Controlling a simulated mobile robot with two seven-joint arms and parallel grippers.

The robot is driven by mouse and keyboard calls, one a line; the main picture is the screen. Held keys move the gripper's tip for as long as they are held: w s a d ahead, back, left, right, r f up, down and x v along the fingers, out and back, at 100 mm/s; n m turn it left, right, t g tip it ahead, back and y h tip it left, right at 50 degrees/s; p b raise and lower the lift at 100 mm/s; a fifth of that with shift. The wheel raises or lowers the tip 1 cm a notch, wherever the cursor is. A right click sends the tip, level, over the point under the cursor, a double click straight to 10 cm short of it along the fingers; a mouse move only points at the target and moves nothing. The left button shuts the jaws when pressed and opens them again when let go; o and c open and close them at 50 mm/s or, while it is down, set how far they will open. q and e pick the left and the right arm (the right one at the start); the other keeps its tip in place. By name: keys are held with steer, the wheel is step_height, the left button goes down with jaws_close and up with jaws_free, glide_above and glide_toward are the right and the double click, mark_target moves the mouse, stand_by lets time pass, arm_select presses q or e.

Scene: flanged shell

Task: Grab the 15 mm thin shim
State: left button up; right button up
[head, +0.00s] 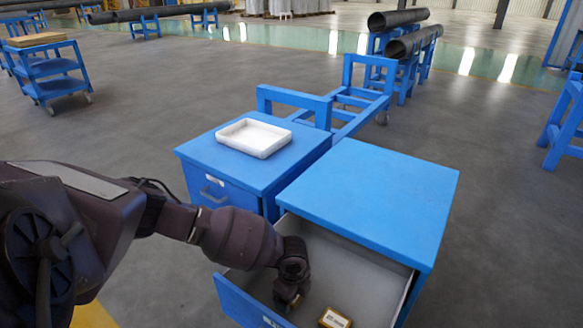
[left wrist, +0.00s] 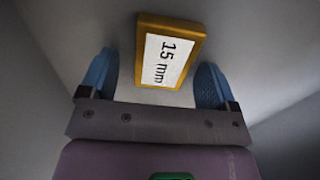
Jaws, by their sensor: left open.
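The 15 mm shim is a small yellow block with a white label reading "15 mm" (left wrist: 168,56). In the left wrist view it lies ahead of my left gripper (left wrist: 158,88), roughly between the lines of the two blue fingertips. The fingers are apart, and a gap shows on each side of the block. In the head view a small yellow block with a white label (head: 335,318) lies on the floor of the open drawer (head: 345,262). My left gripper (head: 288,303) reaches down into that drawer, to the left of this block. My right gripper is not in view.
The drawer's walls surround my left gripper. The blue cabinet top (head: 372,195) above the drawer is bare. A white tray (head: 253,138) sits on the neighbouring blue cabinet (head: 200,150). Blue carts and dark pipes (head: 398,18) stand farther back.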

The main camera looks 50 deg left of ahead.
arm_select(q)
steer(key=c, duration=1.1)
steer(key=shift+w+r, duration=0.1)
steer(key=shift+r, duration=0.05)
